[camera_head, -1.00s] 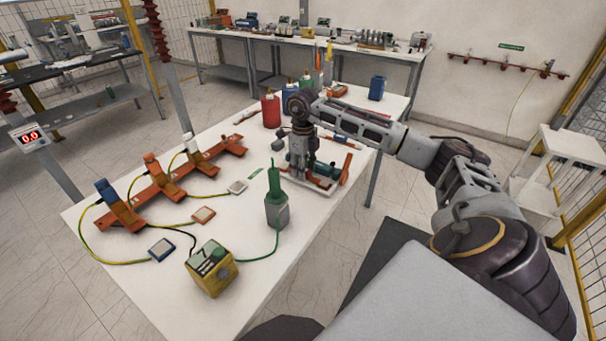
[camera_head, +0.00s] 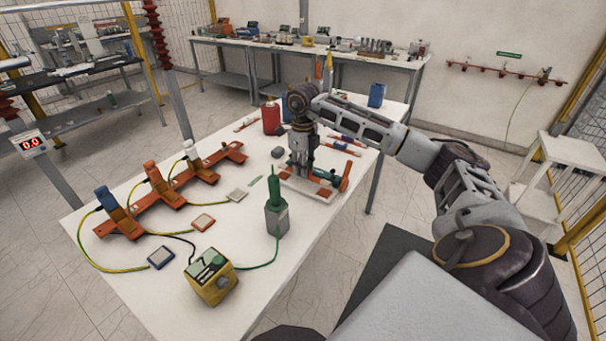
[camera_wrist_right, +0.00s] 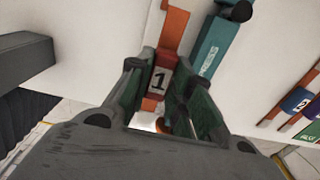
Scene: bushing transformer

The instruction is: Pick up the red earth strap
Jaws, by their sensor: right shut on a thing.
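An orange-red clamp (camera_head: 160,180) stands on the orange rail (camera_head: 222,158) at the left of the table, between a blue clamp (camera_head: 115,210) and a white one (camera_head: 192,155). My right gripper (camera_head: 301,170) is away from the rail, down at a white tray (camera_head: 318,193) right of the table's middle. In the right wrist view its fingers (camera_wrist_right: 160,78) are shut on an orange piece (camera_wrist_right: 173,30) with a white label "1". My left gripper is not in view.
A teal tool (camera_wrist_right: 212,50) lies close beside the held piece. A green-topped grey block (camera_head: 277,217) and a yellow meter box (camera_head: 210,277) stand nearer the front. A red bottle (camera_head: 270,118) stands behind.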

